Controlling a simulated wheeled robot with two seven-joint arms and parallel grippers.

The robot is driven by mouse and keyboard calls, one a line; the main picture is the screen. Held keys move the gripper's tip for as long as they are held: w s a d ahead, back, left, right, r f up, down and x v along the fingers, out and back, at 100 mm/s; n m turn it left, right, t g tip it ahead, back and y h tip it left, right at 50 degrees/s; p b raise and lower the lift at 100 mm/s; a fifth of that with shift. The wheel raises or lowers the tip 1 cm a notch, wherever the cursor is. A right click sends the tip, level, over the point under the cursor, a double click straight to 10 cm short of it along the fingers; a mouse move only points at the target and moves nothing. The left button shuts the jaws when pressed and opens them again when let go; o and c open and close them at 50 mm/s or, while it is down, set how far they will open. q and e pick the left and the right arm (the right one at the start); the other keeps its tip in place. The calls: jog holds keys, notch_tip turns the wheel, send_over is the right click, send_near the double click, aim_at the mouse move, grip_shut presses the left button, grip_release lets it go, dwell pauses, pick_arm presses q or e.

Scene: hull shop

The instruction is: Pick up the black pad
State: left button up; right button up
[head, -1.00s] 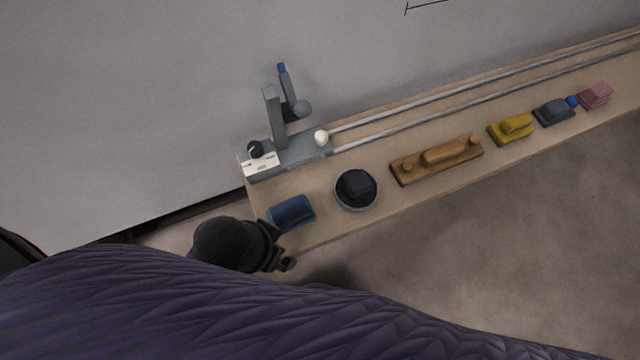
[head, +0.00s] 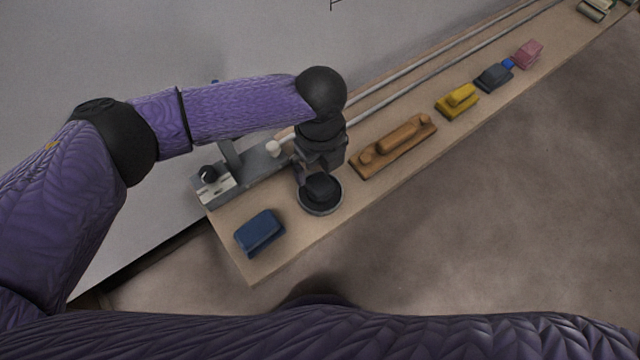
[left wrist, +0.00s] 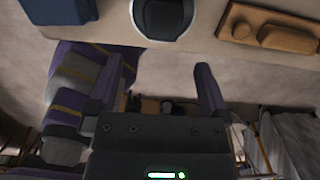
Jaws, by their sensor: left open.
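The black pad (head: 321,188) sits in a round grey dish (head: 322,210) on the wooden shelf. The pad also shows at the top of the left wrist view (left wrist: 160,14), inside its dish. My left gripper (head: 315,174) hangs over the dish in the head view and partly hides the pad. In the left wrist view my open left fingers (left wrist: 160,68) are apart with nothing between them, and the dish lies beyond their tips. Whether a finger touches the pad cannot be told. My right gripper is not in view.
A blue block (head: 259,233) lies left of the dish, and an orange-brown wooden block (head: 394,146) lies right of it. Yellow (head: 457,100), dark grey (head: 494,77) and pink (head: 527,54) pieces follow. A grey fixture (head: 252,170) and rails line the back.

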aim_at(320, 183)
pick_arm(q)
jog(key=f+b, duration=0.2)
jog(key=f, duration=0.1)
jog(key=f+b, duration=0.2)
jog(key=f, duration=0.1)
jog(key=f+b, duration=0.2)
jog(key=f, duration=0.2)
jog(key=shift+w, duration=0.3)
jog(key=shift+r, duration=0.15)
jog(key=shift+c, duration=0.4)
jog(key=c, duration=1)
